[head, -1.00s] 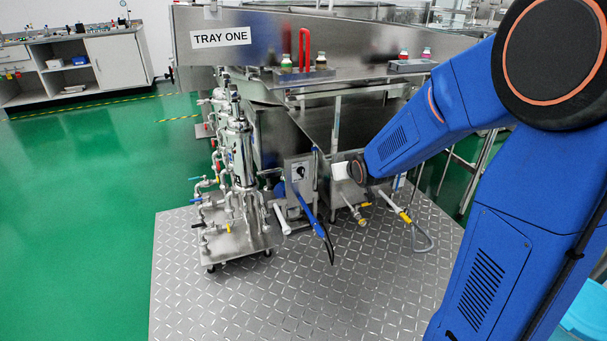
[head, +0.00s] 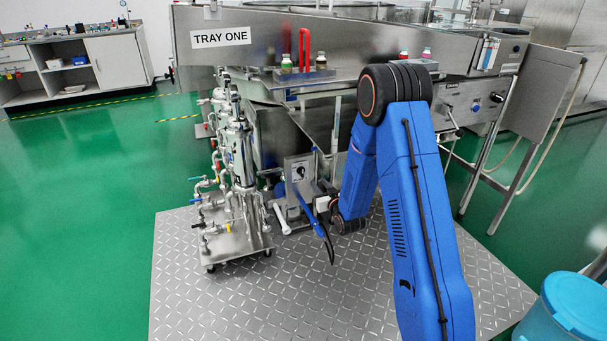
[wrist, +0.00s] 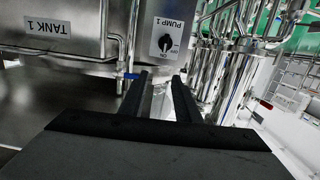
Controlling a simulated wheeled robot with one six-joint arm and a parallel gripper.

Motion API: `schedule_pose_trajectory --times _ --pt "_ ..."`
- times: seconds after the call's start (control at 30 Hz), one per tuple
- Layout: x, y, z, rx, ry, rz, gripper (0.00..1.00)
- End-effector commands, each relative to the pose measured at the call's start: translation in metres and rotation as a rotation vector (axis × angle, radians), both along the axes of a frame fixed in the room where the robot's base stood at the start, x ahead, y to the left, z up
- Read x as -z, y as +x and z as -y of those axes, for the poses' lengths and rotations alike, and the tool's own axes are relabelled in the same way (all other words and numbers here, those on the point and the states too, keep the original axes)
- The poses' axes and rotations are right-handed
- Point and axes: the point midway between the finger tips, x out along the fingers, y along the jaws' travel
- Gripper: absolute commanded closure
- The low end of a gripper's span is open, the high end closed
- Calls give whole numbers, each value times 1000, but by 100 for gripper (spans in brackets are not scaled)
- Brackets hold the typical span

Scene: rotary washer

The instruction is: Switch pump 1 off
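The pump 1 switch is a black rotary knob (head: 299,172) on a grey control box (head: 291,163) low beneath the tray. In the wrist view, which is upside down, the knob (wrist: 164,42) sits beside a white label (wrist: 171,22) reading PUMP 1. In the head view my wrist is right of the box, and the fingers cannot be made out.
A TANK 1 panel (wrist: 62,27) and a blue-handled valve (wrist: 128,76) lie near the fingers. Steel pipework (head: 238,150) stands left of the box. A blue handle and hose (head: 312,215) hang in front. The tray (head: 220,38) overhangs above. Diamond-plate floor (head: 290,290) is clear in front.

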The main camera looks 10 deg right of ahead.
Motion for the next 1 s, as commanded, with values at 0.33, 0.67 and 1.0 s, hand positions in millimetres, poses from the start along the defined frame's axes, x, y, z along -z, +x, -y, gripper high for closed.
schedule_pose_trajectory --times 0.33,0.67,1.0 --pt "46 1 -5 -20 36 99 70" --pt "48 24 -9 -21 38 109 70" --pt "48 83 -20 -22 38 108 70"
